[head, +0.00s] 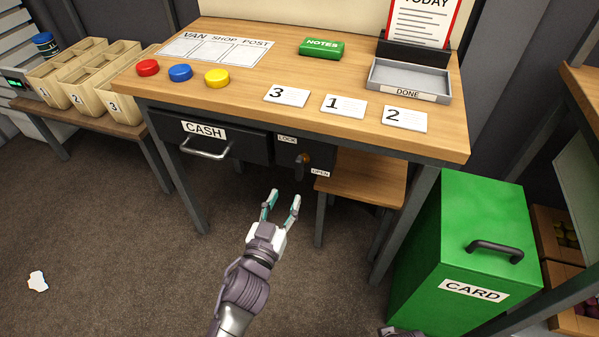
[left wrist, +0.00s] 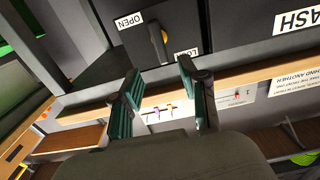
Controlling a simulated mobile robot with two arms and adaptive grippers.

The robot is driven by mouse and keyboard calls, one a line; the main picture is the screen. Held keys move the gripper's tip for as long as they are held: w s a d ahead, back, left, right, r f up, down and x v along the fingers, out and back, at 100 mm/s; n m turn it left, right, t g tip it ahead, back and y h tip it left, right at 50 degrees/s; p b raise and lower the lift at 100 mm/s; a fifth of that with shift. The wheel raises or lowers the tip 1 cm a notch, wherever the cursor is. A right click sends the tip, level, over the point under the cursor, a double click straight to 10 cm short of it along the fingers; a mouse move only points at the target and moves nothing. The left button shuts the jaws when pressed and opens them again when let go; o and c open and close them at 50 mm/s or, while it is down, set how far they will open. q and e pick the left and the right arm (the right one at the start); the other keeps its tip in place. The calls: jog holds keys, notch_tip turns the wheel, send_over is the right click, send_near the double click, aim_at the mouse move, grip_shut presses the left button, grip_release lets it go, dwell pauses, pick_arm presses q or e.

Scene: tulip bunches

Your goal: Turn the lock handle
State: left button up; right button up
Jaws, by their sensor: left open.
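The lock handle (head: 300,166) is a small dark lever with an orange part, on the dark panel under the desk. It sits between the LOCK label (head: 287,139) and the OPEN label (head: 320,173). In the left wrist view the handle (left wrist: 158,42) shows just beyond the fingertips. My left gripper (head: 282,198) is open and empty, below and in front of the handle, apart from it. Its two fingers also show in the left wrist view (left wrist: 158,72). A bit of my right arm shows at the bottom edge; its fingers cannot be made out.
The CASH drawer (head: 215,140) with its bar handle is left of the lock. A wooden stool (head: 365,178) stands under the desk at right. A green CARD box (head: 460,235) stands farther right. The floor left of my left arm is mostly clear.

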aim_at(298, 170)
pick_arm(q)
jog(key=b+x, duration=0.1)
jog(key=x, duration=0.9)
jog(key=shift+f, duration=0.1)
jog(key=shift+w+d, duration=0.2)
jog(key=shift+w, duration=0.5)
pick_arm(e)
jog(key=shift+w+r, duration=0.2)
jog(key=shift+r, duration=0.65)
jog(key=shift+w+r, duration=0.2)
jog(key=shift+r, duration=0.65)
jog(key=shift+w+r, duration=0.2)
jog(key=shift+r, duration=0.65)
pick_arm(q)
jog(key=shift+c, duration=0.4)
grip_shut()
